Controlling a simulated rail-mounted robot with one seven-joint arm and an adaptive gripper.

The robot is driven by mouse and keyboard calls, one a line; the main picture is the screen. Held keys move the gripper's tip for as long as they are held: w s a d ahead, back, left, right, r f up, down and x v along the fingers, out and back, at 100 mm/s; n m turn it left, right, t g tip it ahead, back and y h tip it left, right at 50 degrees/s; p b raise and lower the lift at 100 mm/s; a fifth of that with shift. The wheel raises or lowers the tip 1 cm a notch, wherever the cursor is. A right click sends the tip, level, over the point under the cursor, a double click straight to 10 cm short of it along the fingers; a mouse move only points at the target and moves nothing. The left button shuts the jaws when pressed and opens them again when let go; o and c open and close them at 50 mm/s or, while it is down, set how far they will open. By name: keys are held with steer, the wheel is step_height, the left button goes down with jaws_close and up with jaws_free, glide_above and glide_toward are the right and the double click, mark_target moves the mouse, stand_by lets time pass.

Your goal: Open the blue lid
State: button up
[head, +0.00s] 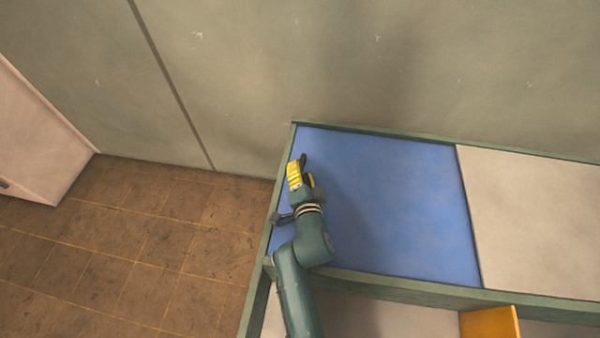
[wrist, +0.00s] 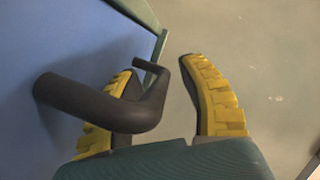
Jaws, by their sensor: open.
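The blue lid (head: 400,205) lies flat and closed in the left part of a green-framed chest top; its blue surface (wrist: 45,50) fills the left of the wrist view. A dark bent handle (wrist: 85,101) stands out from the blue surface. My gripper (head: 302,178) is over the left edge of the lid. In the wrist view, the yellow fingers of my gripper (wrist: 162,78) are apart, with part of the handle between them. The handle hides part of the left finger. I cannot tell whether either finger touches it.
A pale panel (head: 535,220) sits to the right of the lid within the same green frame (head: 375,285). A yellow-orange block (head: 490,325) shows below the frame. A wall (head: 330,60) stands behind. Brown tiled floor (head: 140,240) is clear at left, beside a pale cabinet (head: 35,140).

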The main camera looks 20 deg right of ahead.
steer(key=shift+o, duration=0.2)
jaws_close()
steer(key=shift+s, duration=0.15)
